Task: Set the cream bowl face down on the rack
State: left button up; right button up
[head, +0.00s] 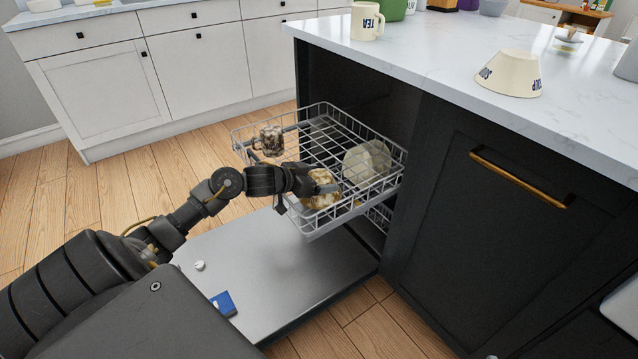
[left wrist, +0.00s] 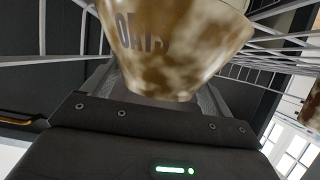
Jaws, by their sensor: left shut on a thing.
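My left gripper (head: 318,187) is at the near side of the pulled-out wire rack (head: 318,230), shut on a cream bowl (head: 322,200) with brown stains. In the left wrist view the stained bowl (left wrist: 180,50) fills the space between the fingers, and the letters OATS show on its side. The bowl is in or just above the rack's near part; I cannot tell whether it touches the wires or which way its mouth faces. Another cream bowl (head: 512,75), marked SOUP, stands face down on the counter. My right gripper is not in view.
A stained mug (head: 269,140) is at the rack's far left corner, and a pale round dish (head: 367,163) is at its right. The open dishwasher door (head: 270,265) carries a blue packet (head: 223,303) and a white tablet (head: 200,265). A TEA mug (head: 367,22) stands on the counter.

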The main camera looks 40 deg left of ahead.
pick_arm(q)
jog(key=shift+f, duration=0.4)
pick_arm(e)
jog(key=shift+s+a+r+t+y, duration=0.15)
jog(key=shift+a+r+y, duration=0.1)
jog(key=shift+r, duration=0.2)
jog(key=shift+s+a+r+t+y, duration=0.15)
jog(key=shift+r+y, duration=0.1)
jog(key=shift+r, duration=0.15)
pick_arm(q)
jog(key=o, duration=1.1)
jog(key=shift+s, duration=0.1)
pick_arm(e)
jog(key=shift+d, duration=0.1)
